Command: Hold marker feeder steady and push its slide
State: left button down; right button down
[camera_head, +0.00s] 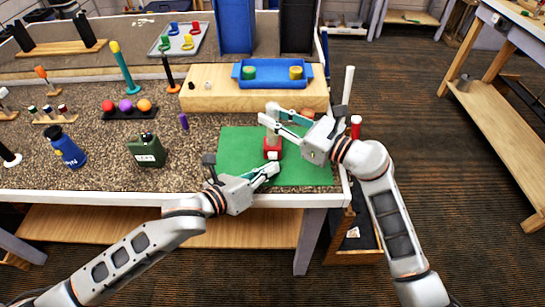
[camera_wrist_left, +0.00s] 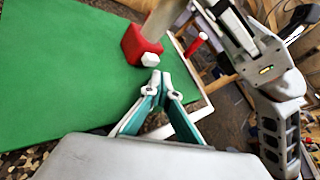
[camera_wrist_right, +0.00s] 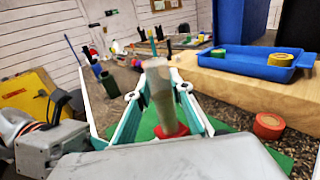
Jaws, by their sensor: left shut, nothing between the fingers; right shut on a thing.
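The marker feeder (camera_head: 272,151) has a red base and an upright pale tube, and stands on the green mat (camera_head: 235,160). In the left wrist view its red base (camera_wrist_left: 140,46) has a small white slide end (camera_wrist_left: 150,60) facing my left gripper. My right gripper (camera_head: 270,117) is shut around the tube above the base; the tube (camera_wrist_right: 160,92) stands between the fingers in the right wrist view. My left gripper (camera_head: 275,169) is shut and empty in front of the feeder. Its fingertips (camera_wrist_left: 155,79) are close to the slide end, with a small gap showing.
A wooden riser (camera_head: 230,100) behind the mat carries a blue tray (camera_head: 272,84) with two round pieces. A green canister (camera_head: 147,152) and a blue bottle (camera_head: 66,148) stand to the left. The table edge is close in front.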

aim_at(269, 193)
pick_arm(q)
jog(key=shift+w, duration=0.15)
jog(key=shift+w, duration=0.25)
jog(key=shift+w, duration=0.9)
dwell(1.2)
jog(key=shift+s, duration=1.35)
jog(key=shift+s, duration=2.5)
pick_arm(e)
jog(key=c, duration=1.7)
grip_release()
